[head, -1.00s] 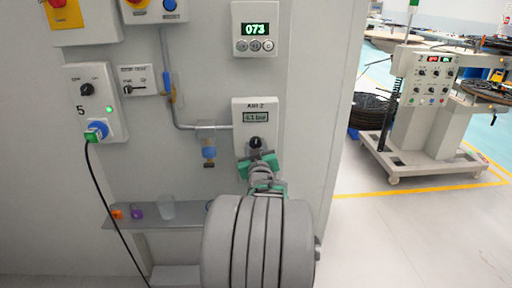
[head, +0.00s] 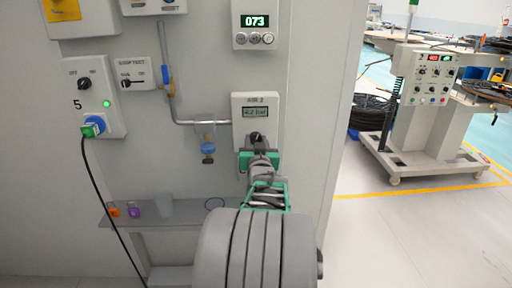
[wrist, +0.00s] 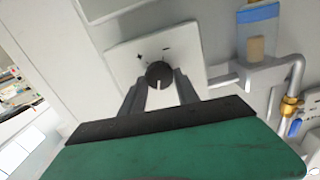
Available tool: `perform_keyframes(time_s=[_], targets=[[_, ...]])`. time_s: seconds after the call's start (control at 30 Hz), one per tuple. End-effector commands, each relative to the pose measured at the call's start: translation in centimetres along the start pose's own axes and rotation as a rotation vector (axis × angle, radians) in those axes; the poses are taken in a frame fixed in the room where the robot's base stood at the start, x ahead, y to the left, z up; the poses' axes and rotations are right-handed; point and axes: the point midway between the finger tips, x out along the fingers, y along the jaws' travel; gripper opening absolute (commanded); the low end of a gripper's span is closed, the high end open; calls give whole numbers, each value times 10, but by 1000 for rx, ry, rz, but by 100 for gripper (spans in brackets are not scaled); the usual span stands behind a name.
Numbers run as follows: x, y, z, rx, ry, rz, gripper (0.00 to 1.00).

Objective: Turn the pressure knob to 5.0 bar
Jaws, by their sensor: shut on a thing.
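The pressure knob (head: 256,136) is a round black knob on the pale AIR 2 panel (head: 240,108). The panel's small display (head: 255,112) appears to read 4.2 bar. My gripper (head: 258,149) is in front of the panel and covers the lower part of the knob. In the wrist view, my gripper (wrist: 160,88) has its two dark fingers on either side of the knob (wrist: 159,73), shut on it. A pale pointer mark shows on the knob, with plus and minus signs on the panel above it.
A grey pipe (head: 190,122) runs into the panel's left side, with a blue-bowled filter (head: 208,148) hanging beside it. A counter (head: 254,21) above reads 073.

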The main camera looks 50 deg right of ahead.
Motion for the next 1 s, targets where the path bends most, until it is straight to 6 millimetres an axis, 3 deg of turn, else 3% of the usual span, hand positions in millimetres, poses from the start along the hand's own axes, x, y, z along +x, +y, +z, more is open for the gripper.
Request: perform_keyframes(time_s=[0.4, 0.93, 0.97, 1.0], targets=[[0, 1, 1, 217, 1, 1, 0], [0, 1, 0, 251, 0, 1, 0], [0, 1, 0, 251, 0, 1, 38], [0, 1, 0, 251, 0, 1, 41]])
